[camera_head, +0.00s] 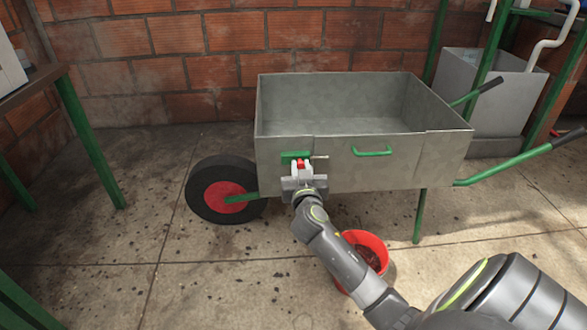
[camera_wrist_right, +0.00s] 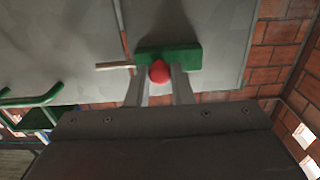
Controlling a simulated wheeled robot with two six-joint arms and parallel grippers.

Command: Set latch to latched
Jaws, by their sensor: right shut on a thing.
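The latch is a green block (camera_head: 290,156) on the front left of the grey metal cart's side, with a thin metal bolt (camera_head: 320,157) sticking out to its right. In the right wrist view the green block (camera_wrist_right: 188,57) has a red knob (camera_wrist_right: 159,72), and the bolt (camera_wrist_right: 113,66) points left across a seam in the metal. My right gripper (camera_head: 301,168) is at the latch. Its two fingers (camera_wrist_right: 161,82) are shut on the red knob, one on each side. The fingers partly hide the knob in the head view. My left gripper is not in view.
The cart (camera_head: 360,143) has a green handle (camera_head: 371,152) right of the latch and a red-hubbed wheel (camera_head: 224,194) at left. A red bucket (camera_head: 367,239) stands on the floor behind my right forearm. A brick wall (camera_head: 190,50) is behind. Floor at left is open.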

